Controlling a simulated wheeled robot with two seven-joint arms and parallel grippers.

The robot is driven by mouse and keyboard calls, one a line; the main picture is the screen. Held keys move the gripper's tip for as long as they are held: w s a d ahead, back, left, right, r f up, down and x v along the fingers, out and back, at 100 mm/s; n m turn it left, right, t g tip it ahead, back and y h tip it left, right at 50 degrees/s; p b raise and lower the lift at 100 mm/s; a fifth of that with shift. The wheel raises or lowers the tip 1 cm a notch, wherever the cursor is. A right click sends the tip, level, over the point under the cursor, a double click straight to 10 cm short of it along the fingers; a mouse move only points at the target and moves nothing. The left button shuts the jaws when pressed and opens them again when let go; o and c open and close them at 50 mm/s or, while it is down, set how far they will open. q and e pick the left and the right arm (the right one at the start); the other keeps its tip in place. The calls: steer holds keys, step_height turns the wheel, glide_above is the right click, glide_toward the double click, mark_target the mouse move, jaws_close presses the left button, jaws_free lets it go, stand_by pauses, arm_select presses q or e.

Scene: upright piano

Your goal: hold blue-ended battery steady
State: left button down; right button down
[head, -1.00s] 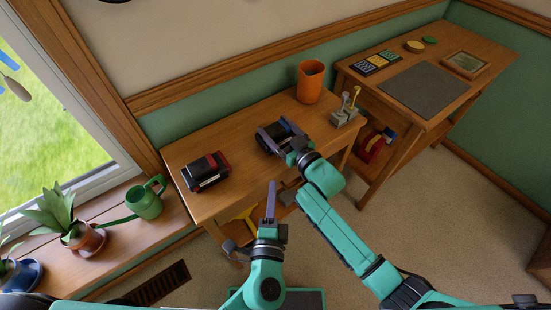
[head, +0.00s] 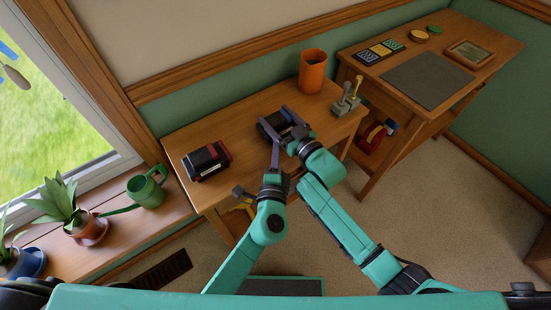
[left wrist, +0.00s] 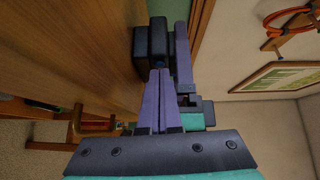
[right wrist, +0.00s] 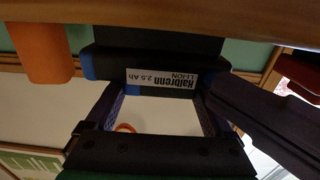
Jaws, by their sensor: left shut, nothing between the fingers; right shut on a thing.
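The blue-ended battery (head: 270,127) is a dark block on the small table. Its blue ends and the white label on its black body (right wrist: 165,79) show in the right wrist view. My right gripper (head: 282,122) is shut on it, one finger on each side. My left gripper (head: 276,143) is shut and empty, its fingertips close beside the battery. In the left wrist view its fingers (left wrist: 158,72) point at the battery's dark side (left wrist: 145,48), next to a right gripper finger; I cannot tell if they touch.
A red-ended battery (head: 206,160) lies to the left on the same table. A second table with a grey mat (head: 424,80) is farther right. Table between the batteries is bare.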

arm_select(q)
steer(key=shift+w+a, duration=0.75)
steer(key=shift+w, duration=0.05)
arm_select(e)
steer(key=shift+f, duration=0.1)
steer(key=shift+s+f, duration=0.1)
steer(key=shift+f, duration=0.05)
arm_select(q)
steer(key=s, duration=1)
steer(key=shift+s, duration=0.25)
steer(key=shift+r, duration=0.1)
arm_select(e)
jaws_free()
arm_select(q)
steer(key=shift+w+d, duration=0.1)
steer(key=shift+d, duration=0.05)
arm_select(e)
steer(key=shift+d, duration=0.1)
